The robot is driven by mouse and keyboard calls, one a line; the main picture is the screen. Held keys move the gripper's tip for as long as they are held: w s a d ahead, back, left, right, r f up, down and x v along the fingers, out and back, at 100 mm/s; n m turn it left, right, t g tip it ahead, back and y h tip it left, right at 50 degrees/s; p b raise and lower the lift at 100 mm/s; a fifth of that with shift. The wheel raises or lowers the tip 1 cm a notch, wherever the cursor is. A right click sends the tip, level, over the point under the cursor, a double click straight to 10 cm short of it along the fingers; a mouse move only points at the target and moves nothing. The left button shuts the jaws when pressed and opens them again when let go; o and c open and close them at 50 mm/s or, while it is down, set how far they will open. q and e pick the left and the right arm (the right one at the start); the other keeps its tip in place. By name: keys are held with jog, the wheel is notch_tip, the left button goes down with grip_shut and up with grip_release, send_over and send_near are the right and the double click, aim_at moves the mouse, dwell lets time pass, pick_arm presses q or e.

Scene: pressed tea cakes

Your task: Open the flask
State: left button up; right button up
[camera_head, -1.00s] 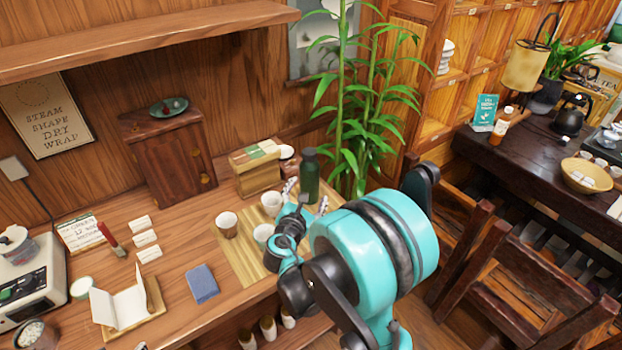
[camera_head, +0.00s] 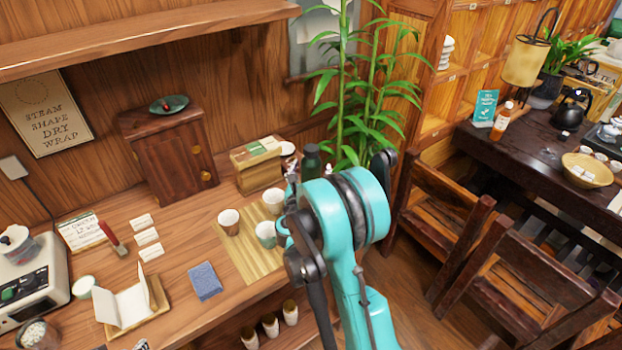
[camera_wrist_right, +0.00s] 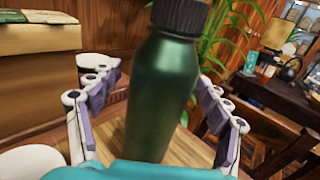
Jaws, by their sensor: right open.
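The flask is dark green with a black ribbed cap. It stands upright near the right end of the counter, and its upper part (camera_head: 311,160) shows in the head view behind my right arm. In the right wrist view the flask (camera_wrist_right: 163,90) fills the middle, with its cap (camera_wrist_right: 182,14) cut by the top edge. My right gripper (camera_wrist_right: 160,100) is open, with one finger on each side of the flask's body. A gap shows on the right side; contact on the left cannot be told. In the head view its fingers (camera_head: 293,176) are mostly hidden by the arm. My left gripper is not in view.
Several cups, such as a white one (camera_head: 229,222), stand on a bamboo mat (camera_head: 243,258) left of my right arm. A tea box (camera_head: 257,166) is close behind. A bamboo plant (camera_head: 362,110) stands right of the flask. A blue cloth (camera_head: 205,281) lies at the front.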

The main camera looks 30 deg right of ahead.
aim_at(309, 161)
jog(key=c, duration=1.7)
jog(key=shift+o, duration=0.2)
jog(key=shift+r, duration=0.15)
notch_tip(309, 161, up, 4)
jog(key=p, duration=0.2)
jog(key=shift+r+p, duration=0.2)
jog(key=shift+p, duration=0.15)
jog(key=s+d+r+p, duration=0.1)
jog(key=s+d+r, duration=0.1)
jog(key=d, duration=0.3)
jog(key=s+d+r+p, duration=0.2)
jog(key=d+r, duration=0.2)
jog(key=d, duration=0.1)
jog(key=shift+s+d+r, duration=0.2)
jog(key=shift+s+d, duration=0.05)
jog(key=shift+d, duration=0.15)
